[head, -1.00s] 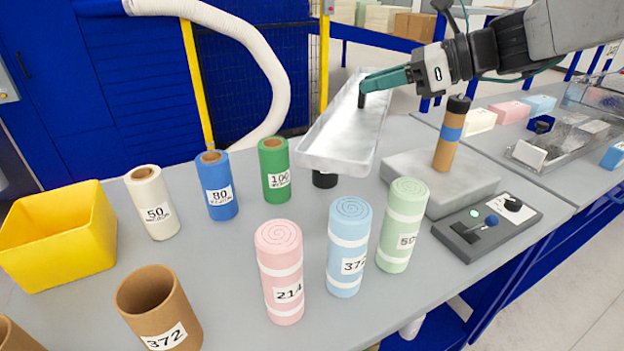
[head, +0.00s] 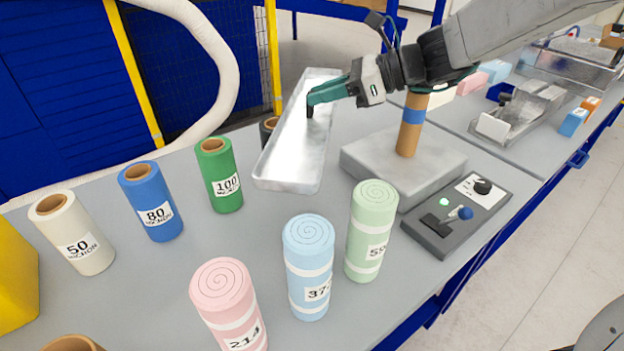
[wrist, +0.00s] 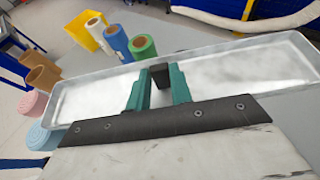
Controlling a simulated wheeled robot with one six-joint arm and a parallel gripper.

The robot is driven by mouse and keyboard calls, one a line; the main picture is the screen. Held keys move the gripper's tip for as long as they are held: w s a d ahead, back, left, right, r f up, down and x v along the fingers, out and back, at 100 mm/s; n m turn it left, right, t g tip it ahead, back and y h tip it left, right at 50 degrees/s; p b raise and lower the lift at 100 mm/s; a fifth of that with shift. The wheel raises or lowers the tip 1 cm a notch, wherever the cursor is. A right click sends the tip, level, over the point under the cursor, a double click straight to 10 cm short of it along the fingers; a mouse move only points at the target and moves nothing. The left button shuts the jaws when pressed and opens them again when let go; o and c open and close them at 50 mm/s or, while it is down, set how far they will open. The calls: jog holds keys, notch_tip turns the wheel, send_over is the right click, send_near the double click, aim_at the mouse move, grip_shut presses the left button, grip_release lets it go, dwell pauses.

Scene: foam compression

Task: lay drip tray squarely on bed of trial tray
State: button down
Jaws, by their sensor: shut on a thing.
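The drip tray (head: 287,160), a long shallow silver metal tray with a low rim, hangs above the back of the bench. My gripper (head: 310,104) is shut on a small black grip at the tray's middle. The wrist view shows the green fingers on either side of that black block (wrist: 160,75), with the tray (wrist: 235,68) spreading to both sides. A clear-sided metal tray (head: 520,118) stands on the far right bench, well away from my gripper. I cannot tell for sure whether it is the trial tray.
A grey block with a brown post (head: 409,135) stands right of the drip tray. A control box (head: 455,215) is in front of it. Several foam rolls, such as the green one (head: 371,235), and film rolls, such as the blue one (head: 152,205), stand leftward.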

notch_tip(320, 180, down, 20)
jog(key=shift+r, duration=0.1)
jog(key=c, duration=1.3)
grip_release()
jog(key=shift+s, duration=0.1)
jog(key=shift+o, duration=0.2)
jog(key=v, duration=1.1)
jog(key=shift+d, duration=0.1)
jog(key=shift+o, duration=0.6)
jog(key=shift+s+d+r, duration=0.1)
jog(key=shift+d+r, duration=0.1)
jog(key=shift+d, duration=0.1)
